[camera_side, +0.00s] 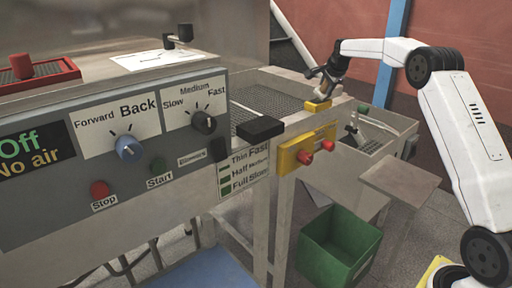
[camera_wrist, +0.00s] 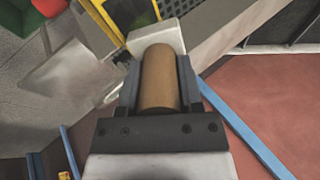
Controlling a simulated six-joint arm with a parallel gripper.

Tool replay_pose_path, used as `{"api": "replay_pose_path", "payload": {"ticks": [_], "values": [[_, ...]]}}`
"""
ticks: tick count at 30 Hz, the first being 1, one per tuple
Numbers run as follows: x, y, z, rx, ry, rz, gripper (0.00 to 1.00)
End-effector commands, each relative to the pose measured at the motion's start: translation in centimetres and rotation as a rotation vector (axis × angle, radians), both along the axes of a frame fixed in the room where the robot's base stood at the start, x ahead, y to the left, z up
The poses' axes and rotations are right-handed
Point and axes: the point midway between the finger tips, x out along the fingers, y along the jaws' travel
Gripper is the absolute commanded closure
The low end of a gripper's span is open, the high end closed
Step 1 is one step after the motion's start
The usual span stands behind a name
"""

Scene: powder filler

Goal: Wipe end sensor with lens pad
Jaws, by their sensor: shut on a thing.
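My gripper (camera_side: 325,82) is at the far right end of the machine's bed, close above a small yellow block (camera_side: 318,106) on its edge. This block may be the end sensor; I cannot tell for sure. In the wrist view my gripper (camera_wrist: 158,72) is shut on a brown cylindrical handle (camera_wrist: 160,85). A pale block (camera_wrist: 158,35) sits at the handle's far end and looks like the lens pad. In the side view the pad is too small to make out, and I cannot tell whether it touches the yellow block.
A yellow box (camera_side: 290,158) with two red knobs is on the machine's end. A black block (camera_side: 260,128) sits beside the mesh bed. A green bin (camera_side: 340,245) stands on the floor below. The control panel (camera_side: 60,195) with knobs and buttons fills the left.

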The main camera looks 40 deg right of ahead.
Motion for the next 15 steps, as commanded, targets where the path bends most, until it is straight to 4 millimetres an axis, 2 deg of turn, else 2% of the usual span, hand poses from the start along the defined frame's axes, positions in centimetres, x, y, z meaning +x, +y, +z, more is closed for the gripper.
{"api": "replay_pose_path", "payload": {"ticks": [5, 7, 9, 15], "values": [[0.0, -1.7, -0.1, 0.0, 0.0, -0.002, 1.0], [0.0, -1.6, 0.5, 0.0, -0.001, 0.0, 1.0], [0.0, -1.6, 2.4, -0.003, -0.004, 0.0, 1.0], [0.0, -1.6, 4.0, -0.001, -0.002, -0.001, 1.0]]}}
